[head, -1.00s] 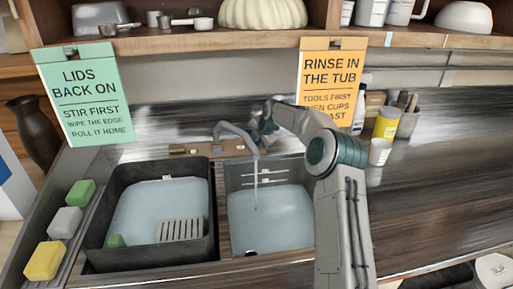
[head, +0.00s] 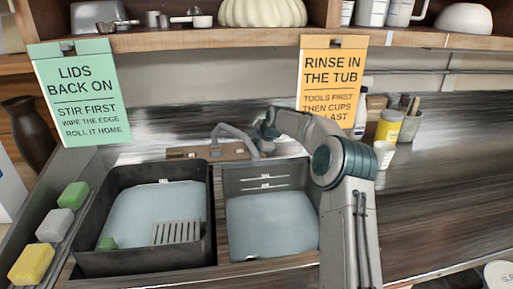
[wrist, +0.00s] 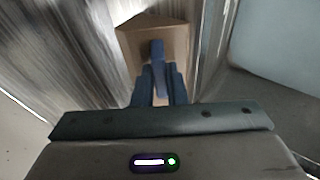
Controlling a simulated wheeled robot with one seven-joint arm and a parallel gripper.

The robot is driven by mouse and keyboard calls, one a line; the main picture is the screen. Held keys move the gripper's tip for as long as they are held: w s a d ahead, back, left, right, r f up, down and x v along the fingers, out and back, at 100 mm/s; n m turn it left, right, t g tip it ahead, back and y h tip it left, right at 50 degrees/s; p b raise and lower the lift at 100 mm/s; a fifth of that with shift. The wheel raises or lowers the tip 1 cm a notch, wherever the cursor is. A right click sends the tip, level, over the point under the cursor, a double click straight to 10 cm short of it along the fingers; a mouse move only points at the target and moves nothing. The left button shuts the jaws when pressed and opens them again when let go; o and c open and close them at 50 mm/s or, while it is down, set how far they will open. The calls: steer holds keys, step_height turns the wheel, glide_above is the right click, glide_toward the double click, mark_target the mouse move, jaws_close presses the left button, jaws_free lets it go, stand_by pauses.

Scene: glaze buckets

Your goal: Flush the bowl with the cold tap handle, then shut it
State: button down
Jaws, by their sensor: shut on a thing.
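The tap's curved grey spout (head: 232,133) rises from a brown base (head: 208,152) behind the sink and points over the right-hand bowl (head: 270,225). No water stream shows from the spout, and the bowl's pale inside is in plain view. My gripper (head: 263,138) is at the right end of the tap base. In the wrist view, my gripper (wrist: 157,92) is shut on the blue tap handle (wrist: 157,52), which stands on a tan block (wrist: 135,38). In the head view the handle is hidden by my gripper and arm.
A dark tub (head: 95,240) with a grey slotted rack (head: 176,232) and a green block fills the left side. Coloured sponges (head: 56,224) lie at far left. A yellow jar (head: 388,126) and a white cup (head: 383,154) stand right of my arm. A shelf (head: 230,38) and hanging signs are above.

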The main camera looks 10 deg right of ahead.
steer(key=c, duration=1.5)
jaws_free()
steer(key=shift+o, duration=0.2)
steer(key=shift+r, duration=0.1)
